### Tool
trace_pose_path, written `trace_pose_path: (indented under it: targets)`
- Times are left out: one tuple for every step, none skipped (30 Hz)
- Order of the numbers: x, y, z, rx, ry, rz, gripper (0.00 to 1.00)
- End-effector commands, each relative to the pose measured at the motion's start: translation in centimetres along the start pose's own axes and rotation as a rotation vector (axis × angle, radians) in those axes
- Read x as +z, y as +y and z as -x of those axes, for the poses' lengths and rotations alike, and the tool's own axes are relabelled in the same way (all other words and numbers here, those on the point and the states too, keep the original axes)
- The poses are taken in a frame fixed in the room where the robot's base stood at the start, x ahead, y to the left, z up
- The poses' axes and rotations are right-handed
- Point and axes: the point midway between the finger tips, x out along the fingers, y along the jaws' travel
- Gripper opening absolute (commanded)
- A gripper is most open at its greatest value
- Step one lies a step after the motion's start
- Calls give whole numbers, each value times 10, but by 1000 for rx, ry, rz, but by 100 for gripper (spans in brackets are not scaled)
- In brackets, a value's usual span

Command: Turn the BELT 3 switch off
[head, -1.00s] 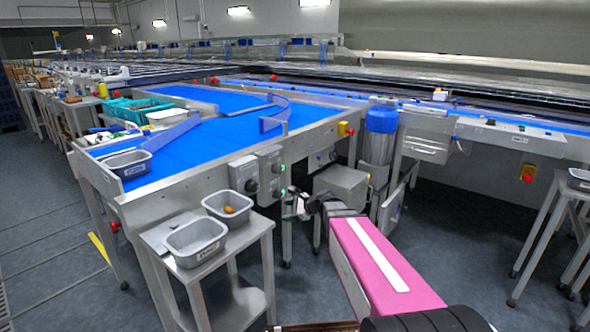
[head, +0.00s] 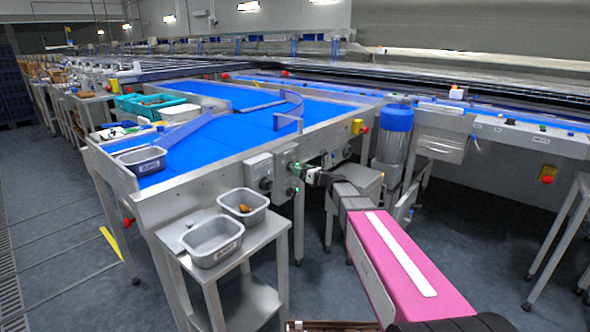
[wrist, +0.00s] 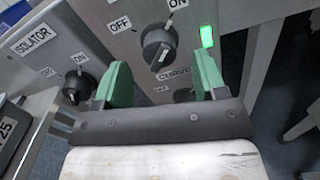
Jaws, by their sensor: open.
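In the wrist view a black rotary switch (wrist: 160,48) sits on a grey metal panel, between OFF and ON labels. Its grip ridge slants up toward ON. A green lamp (wrist: 207,36) is lit beside it. A label under the knob is partly hidden and I cannot read a belt number on it. My gripper (wrist: 162,72) is open, its green fingers to the left and right of the knob and below it in the picture, with nothing between them. In the head view my gripper (head: 311,173) is at the right-hand switch box (head: 284,158), whose knob is hard to see.
An ISOLATOR switch (wrist: 78,85) is close to the left finger. Another dark knob (wrist: 184,95) is partly hidden behind the right finger. A steel stand (head: 172,245) with two grey tubs is left of the panel. A grey motor box (head: 355,182) is behind my arm.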

Motion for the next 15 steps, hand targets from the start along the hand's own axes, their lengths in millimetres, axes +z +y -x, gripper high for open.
trace_pose_path:
  targets:
    - [0, -1, -11, 2, 0, 0, 65]
    - [0, -1, -15, 3, 0, 1, 65]
    - [0, -1, -20, 2, 1, 1, 65]
    - [0, -1, -23, 1, 1, 1, 65]
    - [0, -1, -26, 1, 1, 1, 65]
    - [0, -1, -30, 1, 1, 1, 65]
    - [0, -1, -32, 1, 1, 1, 65]
    - [0, 0, -34, 1, 1, 1, 65]
    - [0, 0, -35, 1, 1, 1, 65]
    - [0, 0, -36, 1, 1, 1, 65]
    - [0, 0, -37, 1, 1, 1, 65]
    - [0, 0, -38, 1, 1, 1, 65]
    - [0, 0, -38, 1, 1, 1, 65]
    - [0, 0, -38, 1, 1, 1, 65]
    - [0, 1, -38, 1, 1, 1, 65]
